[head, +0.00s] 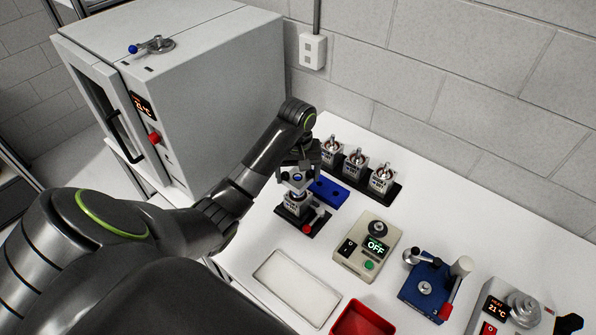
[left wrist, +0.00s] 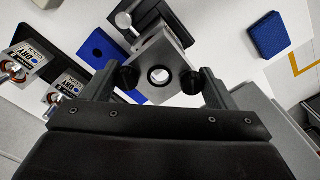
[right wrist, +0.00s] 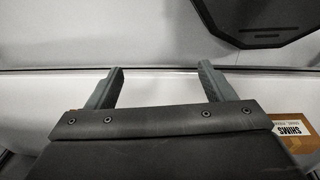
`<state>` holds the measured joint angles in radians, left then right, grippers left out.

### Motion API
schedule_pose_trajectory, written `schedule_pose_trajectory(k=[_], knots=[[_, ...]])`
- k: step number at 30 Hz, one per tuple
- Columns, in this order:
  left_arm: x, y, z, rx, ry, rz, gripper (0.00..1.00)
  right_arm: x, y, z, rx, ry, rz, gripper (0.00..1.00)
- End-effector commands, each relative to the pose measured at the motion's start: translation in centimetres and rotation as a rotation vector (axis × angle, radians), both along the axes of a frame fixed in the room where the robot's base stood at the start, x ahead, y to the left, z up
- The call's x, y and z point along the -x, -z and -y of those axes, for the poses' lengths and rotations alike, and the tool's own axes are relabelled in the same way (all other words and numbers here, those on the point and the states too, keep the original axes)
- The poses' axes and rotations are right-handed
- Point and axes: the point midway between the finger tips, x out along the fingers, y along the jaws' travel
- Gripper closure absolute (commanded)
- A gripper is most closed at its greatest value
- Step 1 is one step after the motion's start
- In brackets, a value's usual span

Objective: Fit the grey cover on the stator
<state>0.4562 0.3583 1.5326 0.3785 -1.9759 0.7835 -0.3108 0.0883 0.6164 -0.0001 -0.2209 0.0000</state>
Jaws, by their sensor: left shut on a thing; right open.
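My left gripper (head: 298,172) is shut on the grey cover (head: 296,181), a square block with a round hole. In the left wrist view the cover (left wrist: 161,55) sits between the two fingertips (left wrist: 160,77). The cover is directly above the labelled stator (head: 293,204), which stands in a black fixture (head: 313,224) with a red-tipped lever. I cannot tell whether cover and stator touch. In the left wrist view the cover mostly hides the stator. My right gripper (right wrist: 160,80) is open and empty, away from the stator.
Several similar labelled units (head: 355,167) stand in a black rack behind. A blue block (head: 328,191) lies right of the fixture. A control box (head: 367,247) reading OFF, a white tray (head: 297,287), a red bin (head: 362,321) and a blue device (head: 428,287) stand nearer.

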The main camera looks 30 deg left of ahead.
Motion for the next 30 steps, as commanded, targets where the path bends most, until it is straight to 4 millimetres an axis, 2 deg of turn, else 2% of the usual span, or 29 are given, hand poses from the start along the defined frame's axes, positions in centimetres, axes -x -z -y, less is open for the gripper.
schedule_pose_trajectory(k=[8,16,30], knots=[[0.1,0.0,0.1,0.0,0.0,0.0,0.47,-1.2,0.0,-0.6,-0.007,-0.001,0.017,0.24],[0.0,0.0,0.0,0.001,0.0,0.001,0.47,-1.3,0.1,-1.2,-0.015,0.001,0.018,0.24],[-0.8,0.5,-0.4,0.0,0.0,0.0,0.47,-1.2,0.0,-0.7,-0.008,0.0,0.017,0.24]])
